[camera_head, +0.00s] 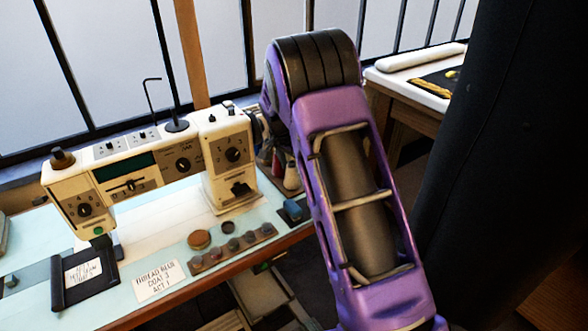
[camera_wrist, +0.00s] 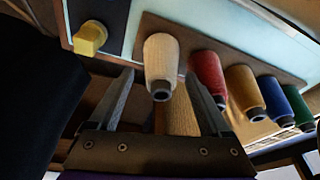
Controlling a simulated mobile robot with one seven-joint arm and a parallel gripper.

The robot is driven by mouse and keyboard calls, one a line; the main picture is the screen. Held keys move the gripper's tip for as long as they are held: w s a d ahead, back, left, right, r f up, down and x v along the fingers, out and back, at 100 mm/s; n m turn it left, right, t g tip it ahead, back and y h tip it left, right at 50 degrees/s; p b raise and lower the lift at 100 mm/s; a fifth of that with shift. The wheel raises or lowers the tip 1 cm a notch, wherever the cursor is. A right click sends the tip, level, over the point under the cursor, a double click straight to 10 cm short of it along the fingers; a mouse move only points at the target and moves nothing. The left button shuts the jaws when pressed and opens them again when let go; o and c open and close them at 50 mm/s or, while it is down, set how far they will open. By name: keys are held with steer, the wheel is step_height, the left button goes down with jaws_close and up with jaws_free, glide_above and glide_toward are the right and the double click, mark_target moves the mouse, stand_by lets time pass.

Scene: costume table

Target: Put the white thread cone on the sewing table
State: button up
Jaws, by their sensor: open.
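The white thread cone (camera_wrist: 160,58) is cream-white. In the wrist view it stands at one end of a row of cones on a brown board, its narrow dark end towards the camera. My gripper (camera_wrist: 159,76) is open, with one finger on each side of the cone's near end. I cannot tell whether either finger touches it. In the head view a pale cone (camera_head: 292,178) shows beside my arm, partly hidden; my gripper is hidden there. The sewing table (camera_head: 40,228) has a pale blue top and carries a white sewing machine (camera_head: 130,165).
Red (camera_wrist: 207,75), yellow (camera_wrist: 243,90), blue (camera_wrist: 273,95) and green (camera_wrist: 298,105) cones stand right of the white one. A yellow object (camera_wrist: 90,38) lies to its left. On the sewing table are a row of bobbins (camera_head: 232,246), a note card (camera_head: 160,281) and a blue block (camera_head: 294,211).

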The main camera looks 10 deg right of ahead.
steer(key=p+v, duration=0.2)
steer(key=v, duration=1.4)
steer(key=shift+a+r, duration=0.1)
steer(key=shift+r, duration=0.15)
